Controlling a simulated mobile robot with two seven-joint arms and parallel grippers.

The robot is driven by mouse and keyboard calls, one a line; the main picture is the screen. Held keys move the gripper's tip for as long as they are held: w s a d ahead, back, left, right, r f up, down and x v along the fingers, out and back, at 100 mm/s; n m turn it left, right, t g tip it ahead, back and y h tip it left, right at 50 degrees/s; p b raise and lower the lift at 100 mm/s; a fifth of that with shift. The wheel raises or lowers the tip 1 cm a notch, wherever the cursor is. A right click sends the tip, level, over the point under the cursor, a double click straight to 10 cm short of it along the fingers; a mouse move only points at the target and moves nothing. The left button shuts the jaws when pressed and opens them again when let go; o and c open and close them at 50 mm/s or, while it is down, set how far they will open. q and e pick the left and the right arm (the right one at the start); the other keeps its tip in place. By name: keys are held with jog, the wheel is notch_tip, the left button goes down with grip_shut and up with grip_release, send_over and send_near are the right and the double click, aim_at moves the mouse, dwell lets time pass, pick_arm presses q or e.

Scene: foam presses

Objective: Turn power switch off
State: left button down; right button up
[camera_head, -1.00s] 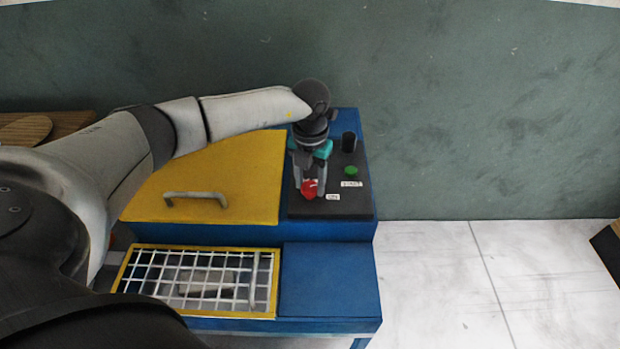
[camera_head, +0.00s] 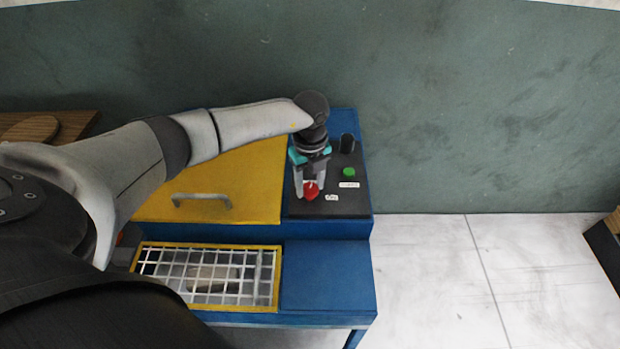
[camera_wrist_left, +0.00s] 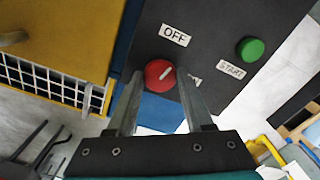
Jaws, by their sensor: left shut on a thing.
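The red power switch knob (camera_head: 311,189) sits near the front of the black control panel (camera_head: 300,208). In the left wrist view the knob (camera_wrist_left: 158,74) has a white pointer line slanting up and right. The white OFF label (camera_wrist_left: 174,35) is beyond it, and another small label (camera_wrist_left: 194,81) is partly hidden by a finger. My left gripper (camera_head: 309,188) reaches down from above, one finger on each side of the knob, and is shut on it. In the wrist view its fingers (camera_wrist_left: 158,78) flank the knob. My right gripper is not in view.
A green button (camera_head: 349,172) with a START label (camera_head: 349,185) and a black cylinder (camera_head: 347,143) stand right of the knob. A yellow lid (camera_head: 250,180) with a handle and a white grid in a yellow frame (camera_head: 277,280) lie left on the blue machine (camera_head: 330,280).

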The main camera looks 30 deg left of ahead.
aim_at(310, 188)
pick_arm(q)
jog(key=shift+n+p, duration=0.75)
jog(key=shift+n, duration=0.85)
jog(key=shift+c, duration=1.5)
grip_release()
notch_tip(310, 188, up, 15)
jog(key=shift+r, duration=0.15)
